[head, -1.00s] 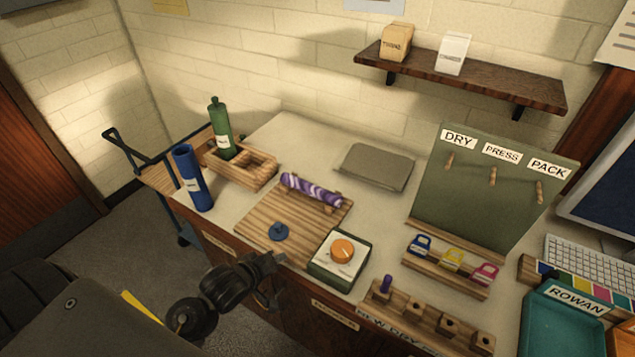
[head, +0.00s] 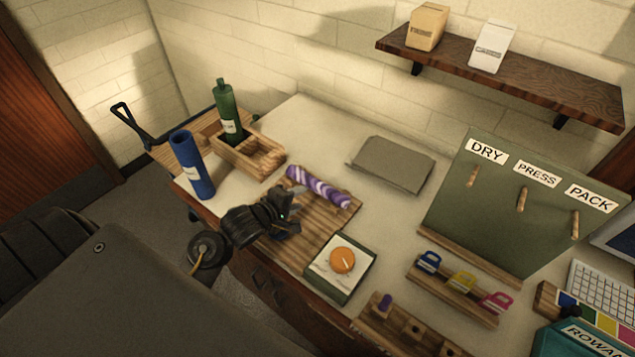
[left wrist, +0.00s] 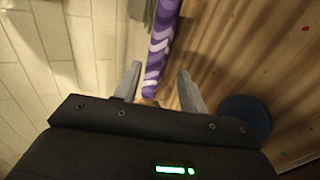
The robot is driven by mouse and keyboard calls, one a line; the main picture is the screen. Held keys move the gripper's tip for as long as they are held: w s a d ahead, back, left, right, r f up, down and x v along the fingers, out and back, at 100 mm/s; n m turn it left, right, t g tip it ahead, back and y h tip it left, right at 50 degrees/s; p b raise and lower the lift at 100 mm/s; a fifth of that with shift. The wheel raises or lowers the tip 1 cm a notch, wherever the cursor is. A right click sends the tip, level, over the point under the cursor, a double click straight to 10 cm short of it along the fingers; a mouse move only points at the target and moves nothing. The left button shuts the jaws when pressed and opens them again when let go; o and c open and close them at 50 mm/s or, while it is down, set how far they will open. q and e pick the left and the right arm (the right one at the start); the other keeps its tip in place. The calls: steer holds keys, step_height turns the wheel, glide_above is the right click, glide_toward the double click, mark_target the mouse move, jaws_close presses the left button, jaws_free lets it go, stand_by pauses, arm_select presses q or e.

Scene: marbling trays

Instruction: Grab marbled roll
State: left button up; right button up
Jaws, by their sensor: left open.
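The marbled roll (head: 318,187), purple with white swirls, lies on the striped wooden board (head: 318,232) on the bench. My left gripper (head: 291,203) is over the board, close to the roll's near left side. In the left wrist view the roll (left wrist: 161,50) runs up and away, its near end between the two open fingers of the gripper (left wrist: 160,82). The fingers show no clear contact with it. A blue round piece (left wrist: 245,118) lies on the board right of the fingers; in the head view the arm mostly covers it. My right gripper is not in view.
A blue cylinder (head: 193,165) and a green bottle (head: 229,112) in a wooden caddy (head: 262,158) stand to the left. A grey slab (head: 391,165) lies behind.

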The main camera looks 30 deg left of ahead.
mark_target(319, 190)
arm_select(q)
steer(key=x, duration=0.3)
steer(key=shift+w+d+r, duration=0.1)
steer(key=shift+w+d, duration=0.05)
steer(key=shift+d, duration=0.1)
steer(key=shift+x, duration=1.15)
steer(key=shift+w, duration=0.1)
steer(key=p+x, duration=0.1)
steer(key=x, duration=0.3)
steer(key=shift+d, duration=0.15)
steer(key=shift+w+d+f, duration=0.1)
steer(key=shift+w+f, duration=0.25)
steer(key=shift+f, duration=0.05)
steer(key=shift+s, duration=0.1)
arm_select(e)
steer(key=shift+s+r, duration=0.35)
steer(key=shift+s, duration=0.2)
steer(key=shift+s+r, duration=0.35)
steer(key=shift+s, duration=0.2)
arm_select(q)
steer(key=c, duration=0.6)
steer(key=shift+r, duration=0.15)
steer(key=shift+c, duration=0.3)
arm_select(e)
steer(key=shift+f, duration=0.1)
